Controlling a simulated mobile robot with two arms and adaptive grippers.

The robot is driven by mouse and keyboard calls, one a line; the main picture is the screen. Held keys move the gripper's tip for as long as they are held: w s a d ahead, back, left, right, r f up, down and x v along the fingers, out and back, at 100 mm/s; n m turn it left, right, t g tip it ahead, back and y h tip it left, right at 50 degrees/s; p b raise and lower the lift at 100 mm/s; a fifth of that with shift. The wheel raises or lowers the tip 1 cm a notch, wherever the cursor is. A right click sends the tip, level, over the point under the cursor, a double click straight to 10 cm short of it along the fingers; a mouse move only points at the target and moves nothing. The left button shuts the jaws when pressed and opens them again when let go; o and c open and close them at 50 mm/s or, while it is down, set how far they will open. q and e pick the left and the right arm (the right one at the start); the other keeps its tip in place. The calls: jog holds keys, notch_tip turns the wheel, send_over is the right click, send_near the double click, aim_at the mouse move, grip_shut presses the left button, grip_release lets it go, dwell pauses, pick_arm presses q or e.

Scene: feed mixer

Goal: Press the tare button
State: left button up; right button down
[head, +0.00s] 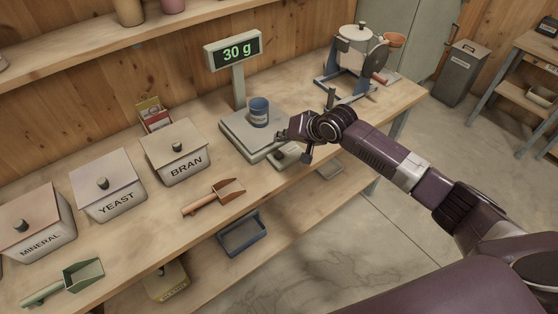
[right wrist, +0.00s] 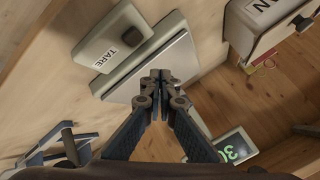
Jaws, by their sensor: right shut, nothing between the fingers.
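The tare box (head: 287,158) sits at the bench's front edge beside the scale (head: 240,137), partly hidden by my right gripper in the head view. In the right wrist view the tare box (right wrist: 103,47) shows its TARE label and a dark round button (right wrist: 132,36). The display (head: 235,51) reads 30 g, and a blue cup (head: 259,110) stands on the scale. My right gripper (head: 291,131) is shut and empty. In the right wrist view its fingertips (right wrist: 160,75) appear over the scale plate (right wrist: 165,62), apart from the button. My left gripper is not in view.
Bins marked BRAN (head: 176,160), YEAST (head: 108,195) and MINERAL (head: 38,228) line the bench left of the scale. A brown scoop (head: 213,197) and a green scoop (head: 70,281) lie in front. A mixer (head: 352,55) stands to the right.

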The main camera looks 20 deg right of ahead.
aim_at(281, 156)
notch_tip(281, 156, down, 3)
jog(key=shift+b, duration=0.95)
jog(key=shift+f, duration=0.85)
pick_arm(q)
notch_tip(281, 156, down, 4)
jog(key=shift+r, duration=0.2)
pick_arm(e)
jog(key=shift+f, duration=0.4)
pick_arm(q)
jog(key=shift+b, duration=0.3)
pick_arm(e)
jog(key=shift+f, duration=0.55)
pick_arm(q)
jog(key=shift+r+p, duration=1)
pick_arm(e)
jog(key=shift+r, duration=0.9)
